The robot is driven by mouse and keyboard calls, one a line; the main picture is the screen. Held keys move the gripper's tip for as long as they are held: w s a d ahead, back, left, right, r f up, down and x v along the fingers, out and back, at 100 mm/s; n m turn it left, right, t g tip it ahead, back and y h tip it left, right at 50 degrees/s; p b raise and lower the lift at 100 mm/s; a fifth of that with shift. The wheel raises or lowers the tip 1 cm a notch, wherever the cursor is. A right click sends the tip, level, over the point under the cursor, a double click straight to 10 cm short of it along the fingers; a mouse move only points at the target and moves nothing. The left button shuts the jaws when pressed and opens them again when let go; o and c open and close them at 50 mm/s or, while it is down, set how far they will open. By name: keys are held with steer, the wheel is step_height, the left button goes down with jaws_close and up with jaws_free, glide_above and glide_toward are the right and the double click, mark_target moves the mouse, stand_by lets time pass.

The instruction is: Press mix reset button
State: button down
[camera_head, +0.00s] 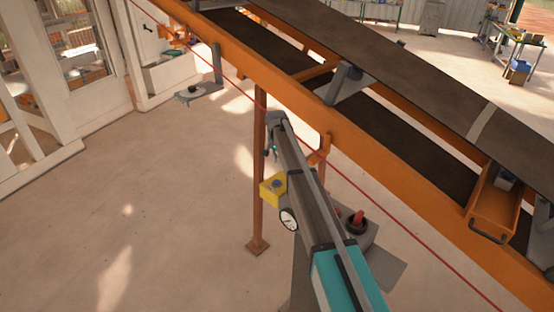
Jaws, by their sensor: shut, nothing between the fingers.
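A yellow box (267,192) with a small dark round button (279,183) on it shows just left of my arm. A grey control panel (367,236) with red knobs or buttons (356,219) shows right of my arm. No label is readable, so I cannot tell which of these is the mix reset button. My gripper (274,156) hangs at the far end of my arm, above the yellow box in the picture, and looks shut and empty. It appears apart from the box. My arm hides part of the panel and its stand.
An orange-framed conveyor (400,150) with a dark belt runs diagonally behind my arm. A red cord (380,199) runs along its near side. A round white gauge (289,219) sits below the yellow box. An orange bin (493,205) is at right. The floor at left is clear.

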steer(key=shift+r+p, duration=0.45)
steer(key=shift+r, duration=0.3)
steer(key=shift+n, duration=0.9)
steer(key=s+d+f+b, duration=0.2)
steer(key=s+d, duration=0.3)
steer(key=s, duration=0.1)
steer(key=s+d+f+b, duration=0.3)
steer(key=s+d, duration=0.2)
steer(key=s, duration=0.2)
steer(key=s+d+f+b, duration=0.2)
steer(key=s+d, duration=0.3)
steer(key=s, duration=0.1)
steer(key=shift+s+d+f, duration=0.15)
steer(key=shift+s+f, duration=0.05)
steer(key=shift+s, duration=0.15)
steer(key=s+d+f+b, duration=0.2)
steer(key=s+d, duration=0.1)
steer(key=s, duration=0.4)
steer(key=s+d+f+n+b, duration=0.1)
steer(key=s+d+f+b, duration=0.1)
steer(key=s, duration=0.5)
steer(key=s+d+f+n+b, duration=0.1)
steer(key=s+d+f+b, duration=0.1)
steer(key=s+d, duration=0.3)
steer(key=s+b, duration=0.1)
steer(key=s, duration=0.1)
steer(key=shift+s+f, duration=0.25)
steer(key=shift+s, duration=0.05)
